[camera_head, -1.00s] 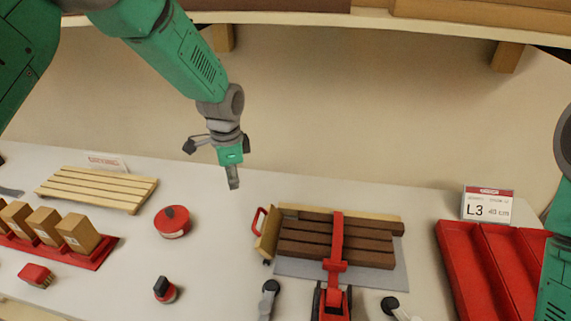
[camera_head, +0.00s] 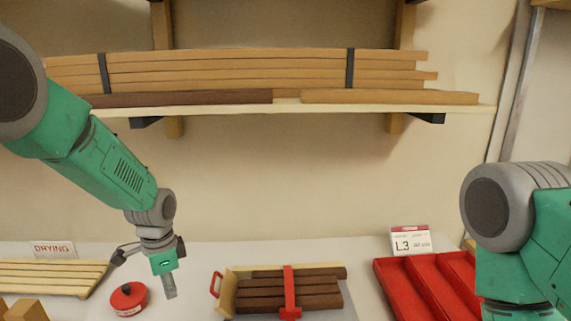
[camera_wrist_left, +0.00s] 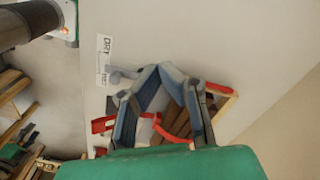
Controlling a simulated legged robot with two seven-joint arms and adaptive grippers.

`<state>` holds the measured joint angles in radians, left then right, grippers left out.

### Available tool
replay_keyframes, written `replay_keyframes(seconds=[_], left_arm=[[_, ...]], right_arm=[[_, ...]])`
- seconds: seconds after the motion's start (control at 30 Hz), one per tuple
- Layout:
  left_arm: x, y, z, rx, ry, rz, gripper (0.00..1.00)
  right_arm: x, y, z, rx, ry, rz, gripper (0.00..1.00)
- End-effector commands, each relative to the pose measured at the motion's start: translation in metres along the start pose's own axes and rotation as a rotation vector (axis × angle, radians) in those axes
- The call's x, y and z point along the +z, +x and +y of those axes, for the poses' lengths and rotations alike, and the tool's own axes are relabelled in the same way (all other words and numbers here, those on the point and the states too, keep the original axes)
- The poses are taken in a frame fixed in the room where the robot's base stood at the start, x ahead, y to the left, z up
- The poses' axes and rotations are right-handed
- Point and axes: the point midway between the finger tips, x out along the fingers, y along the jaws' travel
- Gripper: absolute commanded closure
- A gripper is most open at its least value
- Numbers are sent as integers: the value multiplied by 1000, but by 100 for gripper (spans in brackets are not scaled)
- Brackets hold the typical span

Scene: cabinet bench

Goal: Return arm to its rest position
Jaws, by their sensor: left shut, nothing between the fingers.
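My left arm (camera_head: 105,160) comes in from the left in the head view. Its gripper (camera_head: 169,288) points down, shut and empty, above the bench between a red round tin (camera_head: 128,299) and a clamped stack of dark brown planks (camera_head: 260,292). In the left wrist view the fingers (camera_wrist_left: 166,68) meet at their tips with nothing between them. Behind them lie the brown planks (camera_wrist_left: 178,122) and a red clamp part (camera_wrist_left: 165,130). My right arm (camera_head: 515,230) shows at the right edge; its gripper is out of view.
A shelf (camera_head: 300,108) with strapped timber runs along the wall above. A slatted rack (camera_head: 50,278) with a DRYING sign (camera_head: 54,249) stands at left. Red trays (camera_head: 415,285) with an L3 card (camera_head: 410,240) are at right, near my right arm. The air before the wall is clear.

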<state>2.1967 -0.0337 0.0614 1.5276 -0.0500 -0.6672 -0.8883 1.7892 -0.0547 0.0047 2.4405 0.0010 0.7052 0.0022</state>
Motion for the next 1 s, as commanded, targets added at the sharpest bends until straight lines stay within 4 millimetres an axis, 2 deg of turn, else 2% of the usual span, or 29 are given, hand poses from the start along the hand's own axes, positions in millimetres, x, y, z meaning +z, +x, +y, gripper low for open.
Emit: replay_keyframes(seconds=[0.3, 0.47, 0.57, 0.67, 0.8, 0.9, 1.0], left_arm=[[24, 54, 23, 14, -117, 6, 100], [44, 88, 50, 18, -211, 10, 100], [62, 112, 72, 22, -287, 11, 100], [85, 140, 102, 28, -383, 11, 100], [131, 177, 160, 36, -567, 4, 100], [166, 192, 203, 34, -708, 1, 100], [198, 196, 242, 29, -833, -2, 100]], right_arm=[[0, 0, 0, 0, 0, 0, 60], [0, 0, 0, 0, 0, 0, 60], [0, 0, 0, 0, 0, 0, 60], [0, 0, 0, 0, 0, 0, 60], [0, 0, 0, 0, 0, 0, 60], [0, 0, 0, 0, 0, 0, 60], [0, 0, 0, 0, 0, 0, 60]])
